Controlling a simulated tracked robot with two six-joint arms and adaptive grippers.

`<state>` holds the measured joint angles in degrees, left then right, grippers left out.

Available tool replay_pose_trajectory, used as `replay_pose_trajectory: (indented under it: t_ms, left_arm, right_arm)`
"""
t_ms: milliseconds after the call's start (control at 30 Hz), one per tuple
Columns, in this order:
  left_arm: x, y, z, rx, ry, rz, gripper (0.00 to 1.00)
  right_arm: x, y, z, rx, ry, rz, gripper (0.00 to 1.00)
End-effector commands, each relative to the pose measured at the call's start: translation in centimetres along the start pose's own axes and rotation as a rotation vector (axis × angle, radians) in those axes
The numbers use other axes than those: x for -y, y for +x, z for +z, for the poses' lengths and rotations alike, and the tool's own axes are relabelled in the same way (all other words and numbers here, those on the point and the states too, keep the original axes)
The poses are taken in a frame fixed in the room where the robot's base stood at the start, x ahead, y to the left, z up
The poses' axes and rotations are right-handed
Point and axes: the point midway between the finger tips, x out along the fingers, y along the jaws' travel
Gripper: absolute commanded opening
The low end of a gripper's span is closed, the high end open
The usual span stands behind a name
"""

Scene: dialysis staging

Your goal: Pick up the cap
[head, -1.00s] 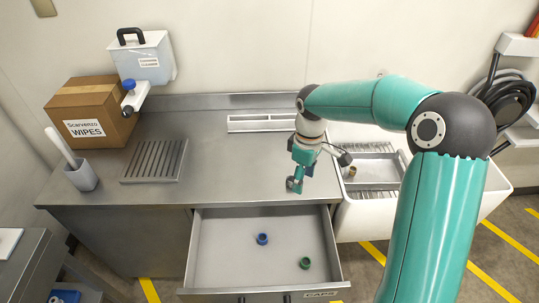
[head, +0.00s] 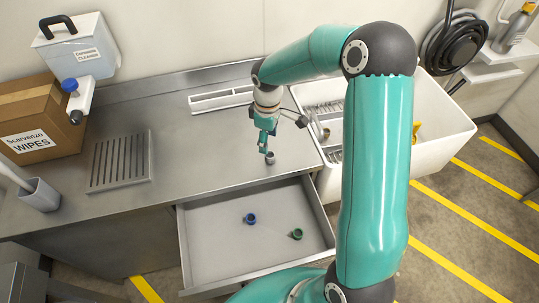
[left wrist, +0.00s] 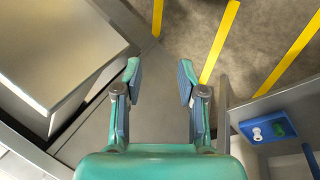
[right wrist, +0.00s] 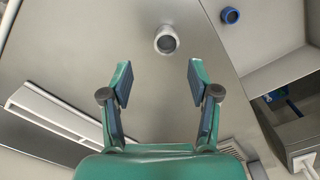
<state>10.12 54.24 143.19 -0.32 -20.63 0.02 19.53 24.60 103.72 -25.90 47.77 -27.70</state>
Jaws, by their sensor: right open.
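A small pale grey ring-shaped cap (head: 269,158) stands on the steel counter, just below my right gripper (head: 267,150). In the right wrist view this cap (right wrist: 166,40) lies beyond the open fingertips (right wrist: 158,80), apart from them. A blue cap (head: 250,218) and a green cap (head: 297,234) sit in the open drawer; the blue one also shows in the right wrist view (right wrist: 230,15). My left gripper (left wrist: 158,75) shows only in its own wrist view, open and empty over the floor.
The open drawer (head: 210,261) juts out from the counter (head: 185,155). A white sink (head: 433,130) is at the right. A slotted plate (head: 121,160), a wipes box (head: 30,110) and a cup (head: 42,196) stand at the left. The left wrist view shows a blue tray (left wrist: 258,123) with small items.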

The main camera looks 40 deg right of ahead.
Motion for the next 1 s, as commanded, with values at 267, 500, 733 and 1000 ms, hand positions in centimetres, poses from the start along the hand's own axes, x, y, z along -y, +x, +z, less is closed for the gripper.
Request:
replay_pose_trajectory:
  t_ms: [267,500,733,1000]
  left_arm:
    - [-0.1,-0.4,0.0,0.0,0.0,0.0,0.4]
    - [-0.5,-1.4,0.0,-0.001,0.0,0.0,0.4]
    - [-0.6,-1.5,0.0,-0.001,0.0,0.0,0.4]
    - [-0.5,-1.5,0.0,0.0,0.0,0.0,0.4]
  right_arm:
    - [0.2,1.8,0.1,0.001,-0.001,-0.001,0.61]
    - [0.9,5.1,0.5,0.003,-0.002,-0.004,0.61]
    - [0.8,6.5,0.4,-0.001,-0.002,0.0,0.61]
    - [0.8,6.5,0.4,-0.001,-0.002,0.0,0.42]
